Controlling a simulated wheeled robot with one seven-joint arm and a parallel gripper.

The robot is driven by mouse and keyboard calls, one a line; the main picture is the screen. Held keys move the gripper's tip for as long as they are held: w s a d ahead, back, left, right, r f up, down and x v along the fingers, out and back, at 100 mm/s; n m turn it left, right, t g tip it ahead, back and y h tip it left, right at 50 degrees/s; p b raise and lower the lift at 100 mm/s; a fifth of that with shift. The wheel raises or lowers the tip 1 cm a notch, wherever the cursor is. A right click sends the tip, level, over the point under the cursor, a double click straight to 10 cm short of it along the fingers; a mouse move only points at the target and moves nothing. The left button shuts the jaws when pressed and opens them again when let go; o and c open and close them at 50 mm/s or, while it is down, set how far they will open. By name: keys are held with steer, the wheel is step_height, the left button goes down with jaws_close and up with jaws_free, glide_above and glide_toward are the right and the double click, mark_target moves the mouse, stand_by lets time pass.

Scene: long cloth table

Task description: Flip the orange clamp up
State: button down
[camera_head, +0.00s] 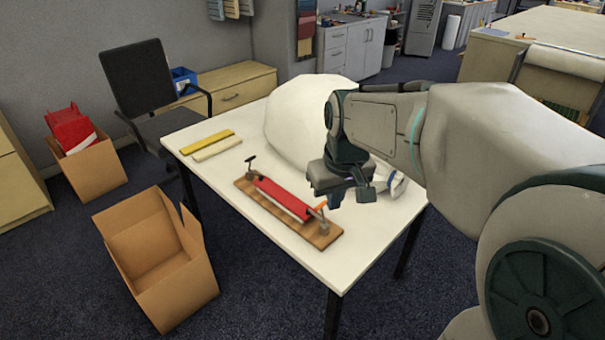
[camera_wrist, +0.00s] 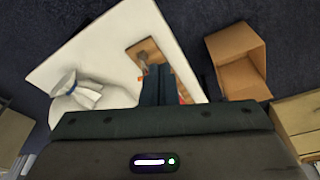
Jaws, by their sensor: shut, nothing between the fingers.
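A wooden board (camera_head: 262,201) lies on the white table, with a red bar (camera_head: 284,198) along it and a small clamp at each end. The clamp at the near right end has an orange handle (camera_head: 319,206). A bit of orange (camera_wrist: 140,78) also shows in the wrist view, beside my fingers. My gripper (camera_head: 350,197) is above the table, just right of the orange clamp. In the wrist view, my dark fingers (camera_wrist: 158,70) are together and empty, and they hide part of the board (camera_wrist: 145,49). I cannot tell whether they touch the clamp.
A large white bundle (camera_head: 293,110) stands behind the board. A yellow strip (camera_head: 207,142) and a cream strip (camera_head: 217,150) lie at the far left of the table (camera_head: 290,270). An open cardboard box (camera_head: 170,285) stands on the floor at left.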

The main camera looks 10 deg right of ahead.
steer(key=w+f+n+b, duration=0.2)
steer(key=w+f, duration=0.2)
steer(key=w, duration=0.7)
steer(key=n+g+b, duration=0.1)
steer(key=n+b, duration=0.2)
glide_above(316, 215)
steer(key=w+a, duration=0.2)
step_height(316, 215, down, 8)
steer(key=shift+d+y, duration=0.25)
steer(key=shift+y, duration=0.15)
steer(key=shift+r, duration=0.1)
steer(key=f, duration=0.6)
steer(key=w+f, duration=0.1)
steer(key=f, duration=0.2)
steer(key=shift+w+a+f+b, duration=0.1)
steer(key=shift+a+f+b, duration=0.05)
steer(key=shift+a+b, duration=0.25)
steer(key=shift+d+f, duration=0.15)
steer(key=shift+f, duration=0.1)
steer(key=shift+s+d+r, duration=0.2)
steer(key=shift+s+d, duration=0.3)
steer(key=shift+s, duration=0.3)
steer(key=shift+s+d+r, duration=0.15)
steer(key=shift+s+d, duration=0.35)
steer(key=shift+s, duration=0.25)
